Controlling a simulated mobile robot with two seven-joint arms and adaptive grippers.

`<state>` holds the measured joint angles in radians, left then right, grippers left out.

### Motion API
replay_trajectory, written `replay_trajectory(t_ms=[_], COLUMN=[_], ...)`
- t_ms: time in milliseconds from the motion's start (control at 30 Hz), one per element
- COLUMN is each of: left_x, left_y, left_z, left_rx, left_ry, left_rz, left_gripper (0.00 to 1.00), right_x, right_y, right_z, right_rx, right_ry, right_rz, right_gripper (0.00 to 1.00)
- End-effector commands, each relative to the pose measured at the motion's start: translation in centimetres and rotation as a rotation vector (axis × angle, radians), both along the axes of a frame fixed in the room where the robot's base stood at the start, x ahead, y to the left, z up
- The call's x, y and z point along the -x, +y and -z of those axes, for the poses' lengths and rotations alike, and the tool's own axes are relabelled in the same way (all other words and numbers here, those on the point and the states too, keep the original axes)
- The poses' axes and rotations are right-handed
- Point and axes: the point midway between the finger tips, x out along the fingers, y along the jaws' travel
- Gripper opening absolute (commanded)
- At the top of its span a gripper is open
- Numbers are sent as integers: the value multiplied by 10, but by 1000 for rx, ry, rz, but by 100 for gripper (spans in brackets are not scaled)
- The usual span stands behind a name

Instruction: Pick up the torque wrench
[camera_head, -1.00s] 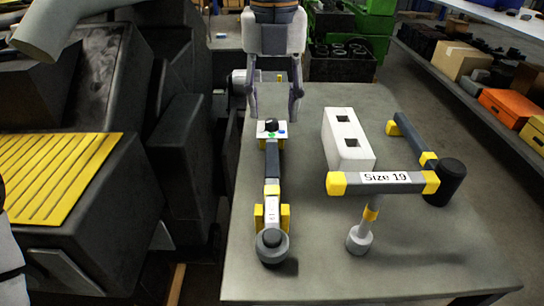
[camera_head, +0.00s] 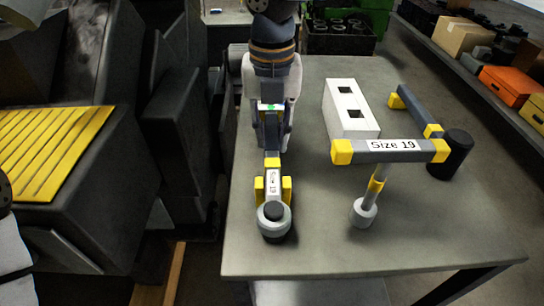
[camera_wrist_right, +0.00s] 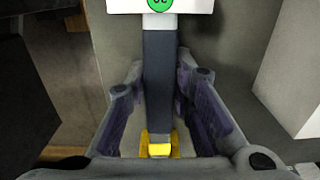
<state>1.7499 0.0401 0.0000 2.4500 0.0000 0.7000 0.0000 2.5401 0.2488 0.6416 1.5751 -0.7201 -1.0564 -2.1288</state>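The torque wrench (camera_head: 273,183) lies lengthwise on the left part of the table, its grey round head toward the near edge. It has a dark handle, yellow bands and a white display box with a green mark. In the right wrist view, its dark handle (camera_wrist_right: 160,75) runs between the fingers of my right gripper (camera_wrist_right: 162,110). In the head view my right gripper (camera_head: 271,140) is over the handle, one finger on each side. The fingers are open, with gaps beside the handle. My left gripper is not in view.
The grey table (camera_head: 330,245) also holds a white block (camera_head: 351,112) with two square holes. Right of the wrench stands a T-handle tool marked Size 19 (camera_head: 392,149). Behind it lies another tool with a black cylinder (camera_head: 457,147). The near table area is clear.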

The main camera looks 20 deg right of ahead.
Motion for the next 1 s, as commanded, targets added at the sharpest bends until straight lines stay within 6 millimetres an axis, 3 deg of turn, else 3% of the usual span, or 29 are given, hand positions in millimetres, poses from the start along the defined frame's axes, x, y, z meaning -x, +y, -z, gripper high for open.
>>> replay_trajectory(t_ms=[500,667,900,1000], left_x=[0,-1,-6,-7], left_y=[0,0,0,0], left_z=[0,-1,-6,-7], left_rx=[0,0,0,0], left_ry=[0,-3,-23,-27], left_rz=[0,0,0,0], left_gripper=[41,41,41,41], right_x=[0,0,29,47], right_y=[0,1,42,66], right_z=[-5,-36,-94,-106], right_rx=[-1,-3,-1,1], right_ry=[0,-2,-5,-2], right_rz=[0,0,-3,-5], right_gripper=[0,0,0,0])
